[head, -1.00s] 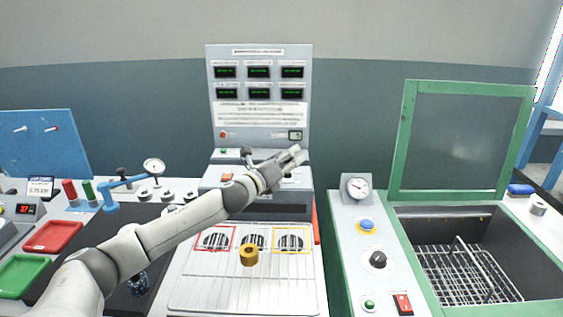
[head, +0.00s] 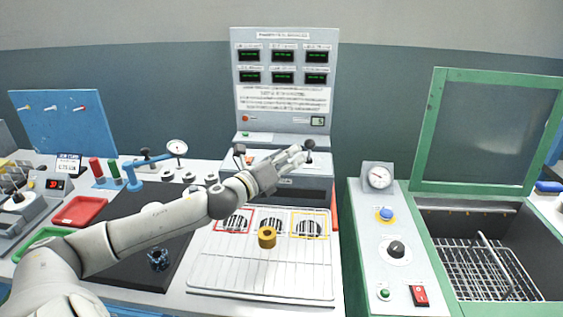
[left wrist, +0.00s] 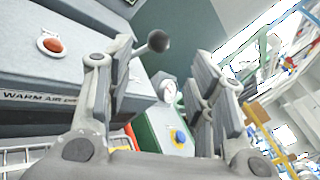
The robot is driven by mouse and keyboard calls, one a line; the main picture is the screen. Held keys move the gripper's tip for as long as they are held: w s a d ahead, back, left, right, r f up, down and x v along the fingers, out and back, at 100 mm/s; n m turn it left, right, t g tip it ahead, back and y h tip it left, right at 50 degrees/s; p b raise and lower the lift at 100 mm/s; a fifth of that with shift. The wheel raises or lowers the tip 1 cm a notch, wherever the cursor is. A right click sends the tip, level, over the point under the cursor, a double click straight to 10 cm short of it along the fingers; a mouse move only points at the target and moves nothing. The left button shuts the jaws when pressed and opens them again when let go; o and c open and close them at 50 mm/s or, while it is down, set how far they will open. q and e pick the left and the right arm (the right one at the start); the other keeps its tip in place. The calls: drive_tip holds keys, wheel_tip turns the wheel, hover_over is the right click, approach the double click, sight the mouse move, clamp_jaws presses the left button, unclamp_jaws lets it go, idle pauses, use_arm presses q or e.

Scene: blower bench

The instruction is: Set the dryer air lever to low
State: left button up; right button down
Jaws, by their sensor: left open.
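The dryer air lever shows as a black ball knob (head: 309,144) on the grey dryer housing below the display panel. My left gripper (head: 299,156) is open, its fingertips just left of and below the knob in the head view. In the left wrist view the ball knob (left wrist: 158,41) appears between the two open fingers (left wrist: 162,62), nearer the left one. Its rod runs down-left behind that finger. I see no clear contact. The lever's base and its low marking are hidden. My right gripper is not in view.
A red button (left wrist: 52,45) sits on the housing above a partly hidden "WARM AIR" label. A wire rack (head: 230,272) with a yellow ring (head: 267,237) lies in front. A green cabinet with a gauge (head: 378,176) stands to the right.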

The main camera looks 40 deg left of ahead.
use_arm(q)
drive_tip(key=shift+s, duration=1.05)
drive_tip(key=shift+a, duration=0.1)
